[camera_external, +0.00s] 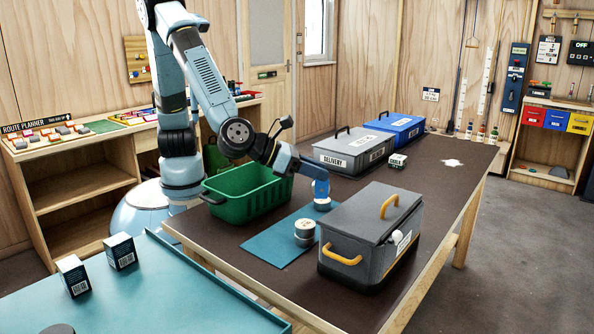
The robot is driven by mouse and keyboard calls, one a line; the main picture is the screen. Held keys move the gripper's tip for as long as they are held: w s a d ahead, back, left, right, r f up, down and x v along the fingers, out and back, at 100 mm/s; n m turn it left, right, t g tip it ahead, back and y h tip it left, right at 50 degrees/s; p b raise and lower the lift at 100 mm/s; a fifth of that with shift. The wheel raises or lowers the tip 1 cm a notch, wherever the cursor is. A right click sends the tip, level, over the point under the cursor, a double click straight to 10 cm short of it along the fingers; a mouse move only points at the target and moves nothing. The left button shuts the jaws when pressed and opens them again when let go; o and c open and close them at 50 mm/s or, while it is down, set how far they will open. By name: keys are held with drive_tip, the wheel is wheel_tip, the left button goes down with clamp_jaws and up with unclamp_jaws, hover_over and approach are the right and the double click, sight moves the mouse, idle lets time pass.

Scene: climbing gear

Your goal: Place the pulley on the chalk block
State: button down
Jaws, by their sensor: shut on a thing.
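My gripper (310,170) reaches over the table from the left, above the teal mat, and is shut on a small blue piece with a pale round spot, which looks like the pulley (322,188). The fingertips are small here and partly hidden by the wrist. A pale disc shape shows right below the blue piece; I cannot tell whether it is part of it. The chalk block (397,160), a small white and green box marked CHALK, sits on the table beside the grey delivery box, farther back and right of my gripper.
A green crate (250,205) stands left, a grey lidded box with yellow handles (368,235) in front right. The grey delivery box (352,152) and a blue box (397,126) stand behind. The table's right side is mostly clear.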

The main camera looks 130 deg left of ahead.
drive_tip(key=a+n+g+y, duration=0.3)
drive_tip(key=a+n+g, duration=0.2)
drive_tip(key=a, duration=2.8)
drive_tip(key=s+a+n+g, duration=0.1)
drive_tip(key=s+a+g, duration=0.1)
drive_tip(key=s+a, duration=0.65)
drive_tip(key=s+a+n+g+y, duration=0.15)
drive_tip(key=s+a, duration=0.25)
drive_tip(key=a, duration=0.9)
drive_tip(key=s+a+n+g, duration=0.1)
drive_tip(key=s+a+n, duration=0.1)
drive_tip(key=s+a, duration=0.6)
hover_over(397, 158)
wheel_tip(397, 158, down, 9)
drive_tip(key=f, duration=0.3)
drive_tip(key=shift+a+f, duration=0.3)
drive_tip(key=shift+f, duration=0.05)
